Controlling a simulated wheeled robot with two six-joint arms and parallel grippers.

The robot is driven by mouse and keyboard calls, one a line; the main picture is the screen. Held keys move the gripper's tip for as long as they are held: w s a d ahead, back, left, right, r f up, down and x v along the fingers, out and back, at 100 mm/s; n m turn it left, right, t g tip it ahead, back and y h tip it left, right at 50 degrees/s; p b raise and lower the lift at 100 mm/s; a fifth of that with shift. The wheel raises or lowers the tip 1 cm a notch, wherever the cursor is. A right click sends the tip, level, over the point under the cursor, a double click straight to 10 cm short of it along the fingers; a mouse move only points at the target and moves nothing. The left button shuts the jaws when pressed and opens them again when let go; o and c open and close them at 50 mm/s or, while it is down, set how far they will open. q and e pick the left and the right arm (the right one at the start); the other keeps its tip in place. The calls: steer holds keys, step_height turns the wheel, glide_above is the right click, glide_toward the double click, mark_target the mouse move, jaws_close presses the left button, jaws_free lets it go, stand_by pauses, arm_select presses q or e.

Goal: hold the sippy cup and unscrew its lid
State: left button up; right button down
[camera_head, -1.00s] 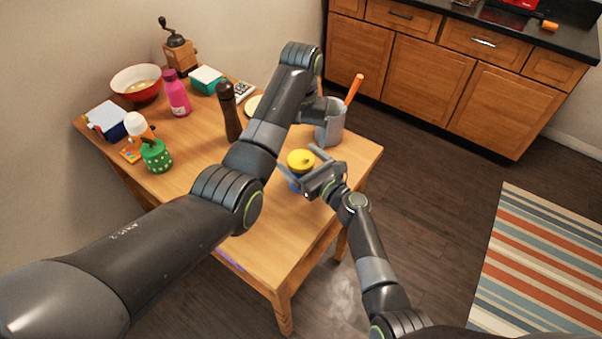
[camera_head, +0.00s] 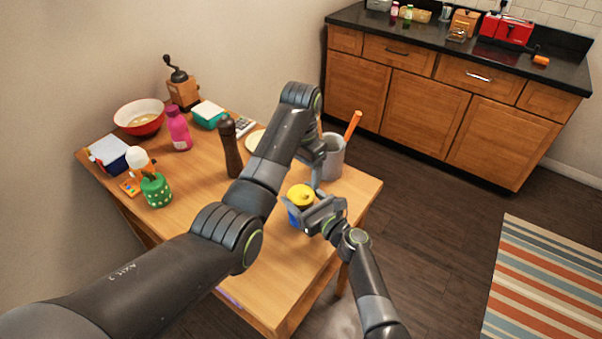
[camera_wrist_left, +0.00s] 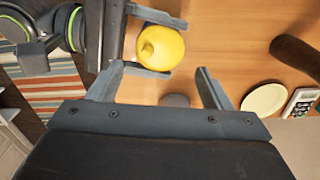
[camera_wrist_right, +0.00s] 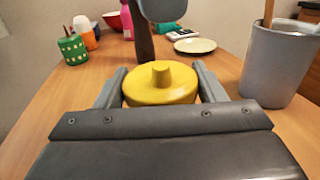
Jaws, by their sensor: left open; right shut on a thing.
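The sippy cup has a blue body (camera_head: 293,214) and a yellow lid (camera_head: 300,195) with a spout. It stands upright on the wooden table near its right edge. My right gripper (camera_head: 300,208) is shut on the cup, one finger on each side; in the right wrist view the yellow lid (camera_wrist_right: 160,86) sits between its fingers. My left gripper (camera_head: 316,180) is open and empty, above and beyond the cup. In the left wrist view the yellow lid (camera_wrist_left: 161,47) lies ahead of the open left fingers (camera_wrist_left: 160,80), apart from them. The lid hides most of the cup's body.
A grey utensil crock (camera_head: 331,158) stands close behind the cup. A dark pepper mill (camera_head: 230,150), a pale plate (camera_head: 256,139), a pink bottle (camera_head: 178,130) and a green pot (camera_head: 156,191) stand farther left. The table's front part is clear.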

mark_target(301, 193)
arm_select(q)
steer(key=m, duration=0.4)
steer(key=shift+m, duration=0.4)
steer(key=m, duration=0.3)
steer(key=shift+f, duration=4)
steer(key=shift+c, duration=0.2)
steer(key=c, duration=0.7)
steer(key=n, duration=0.4)
steer(key=shift+c, duration=0.2)
